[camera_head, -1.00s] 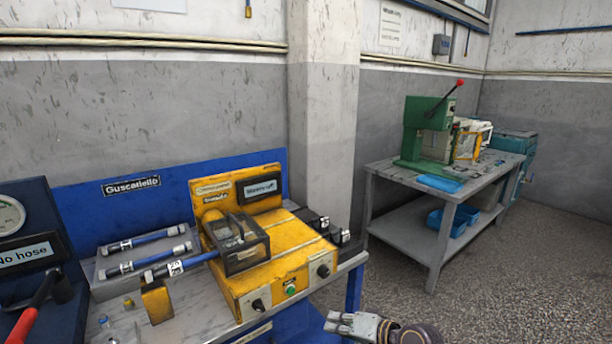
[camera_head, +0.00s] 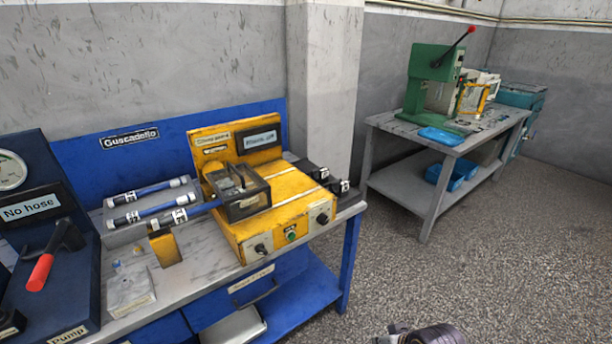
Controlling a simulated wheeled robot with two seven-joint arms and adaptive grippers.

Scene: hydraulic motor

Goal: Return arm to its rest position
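My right gripper (camera_head: 390,337) and the wrist behind it show at the bottom edge, right of centre, over the speckled floor. Its fingers are mostly cut off by the frame, so I cannot tell whether they are open or shut. It is apart from the bench and no held object shows. My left gripper is out of view. On the bench stands a yellow machine (camera_head: 285,205) with a dark clear-topped box (camera_head: 243,192) on it. The end of a blue hose (camera_head: 182,214) leads into this box, with a yellow block (camera_head: 165,249) under the hose.
Two more blue hoses (camera_head: 152,190) lie on a grey rack at the back of the blue-framed bench (camera_head: 215,252). A dark blue pump panel (camera_head: 55,270) with a red handle stands at left. A grey table (camera_head: 400,180) with a green press (camera_head: 432,85) is at right. Open floor (camera_head: 500,270) lies between.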

